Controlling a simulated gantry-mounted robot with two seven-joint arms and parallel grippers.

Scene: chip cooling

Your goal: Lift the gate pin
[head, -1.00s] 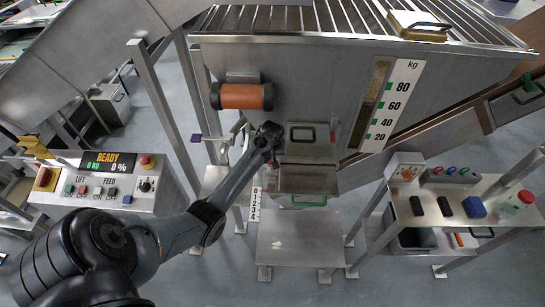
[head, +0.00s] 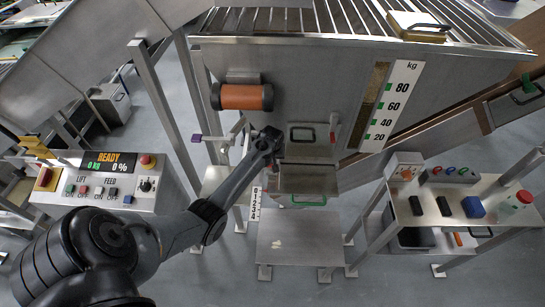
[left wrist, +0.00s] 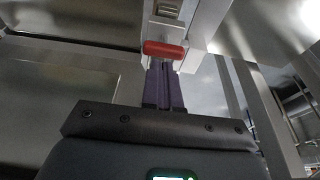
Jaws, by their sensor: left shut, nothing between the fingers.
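A red bar-shaped grip (left wrist: 165,49), likely the gate pin's handle, lies across a pale metal bracket in the left wrist view. My left gripper (left wrist: 164,72) has its purple fingers shut together, with nothing between them. Their tips are right at the lower edge of the red grip; I cannot tell whether they touch it. In the head view my left wrist is in front of the hopper beside the gate housing (head: 302,160), and hides the fingertips. A small red piece (head: 333,134) shows at the housing's right side. My right gripper is not in view.
An orange roller (head: 242,97) and a lever with a purple knob (head: 196,138) are left of my wrist. A steel platform (head: 298,240) stands below. A control panel (head: 108,180) is at left, a bench (head: 440,212) with boxes at right.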

